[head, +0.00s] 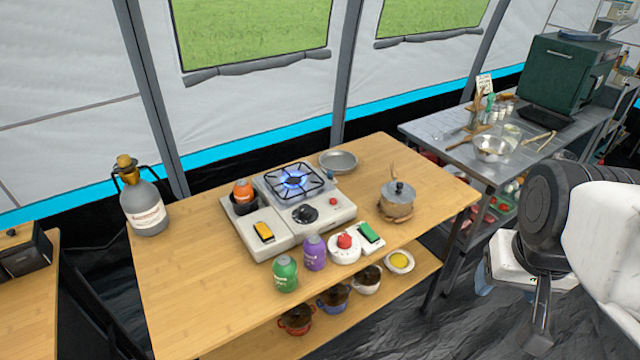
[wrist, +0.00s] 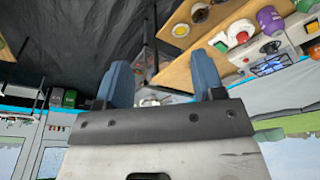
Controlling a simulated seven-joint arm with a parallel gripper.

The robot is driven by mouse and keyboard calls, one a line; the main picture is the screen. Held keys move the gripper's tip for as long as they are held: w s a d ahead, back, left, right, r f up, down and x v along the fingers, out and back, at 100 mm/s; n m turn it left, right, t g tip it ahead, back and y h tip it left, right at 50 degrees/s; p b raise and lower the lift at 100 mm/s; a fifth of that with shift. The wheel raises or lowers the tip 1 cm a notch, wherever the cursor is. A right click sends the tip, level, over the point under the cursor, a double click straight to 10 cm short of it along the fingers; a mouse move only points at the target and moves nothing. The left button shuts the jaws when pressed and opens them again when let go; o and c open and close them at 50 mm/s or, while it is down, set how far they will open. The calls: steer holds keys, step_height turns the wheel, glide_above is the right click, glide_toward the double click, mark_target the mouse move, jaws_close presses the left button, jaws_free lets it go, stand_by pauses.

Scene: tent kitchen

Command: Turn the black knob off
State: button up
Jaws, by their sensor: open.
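The black knob (head: 305,213) is on the front of a white camping stove (head: 334,221) on the wooden table. A blue flame burns at the burner (head: 293,181) behind it. In the wrist view the stove shows at the upper right, upside down, with the knob (wrist: 270,47) small and dark. My gripper (wrist: 160,65) is open, its two blue fingers apart with nothing between them. It is well away from the stove.
A metal table (head: 470,147) stands behind right.

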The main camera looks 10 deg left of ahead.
steer(key=shift+o, duration=0.2)
steer(key=shift+w+a+r, duration=0.1)
steer(key=shift+w+a, duration=0.1)
steer(key=shift+w, duration=0.3)
steer(key=w+a+n, duration=0.5)
steer(key=w+a, duration=0.1)
steer(key=w, duration=0.6)
steer(key=n+g, duration=0.3)
steer(key=n, duration=1.2)
glide_above(304, 208)
steer(key=f, duration=1.7)
steer(key=shift+w+d, duration=0.2)
steer(key=shift+w, duration=0.05)
steer(key=shift+w+a+f, duration=0.1)
steer(key=shift+a+f, duration=0.05)
steer(key=shift+a, duration=0.15)
steer(key=shift+f, duration=0.15)
steer(key=shift+s+f, duration=0.15)
steer(key=shift+f, duration=1.75)
steer(key=shift+s+f, duration=0.1)
steer(key=shift+f, duration=1.75)
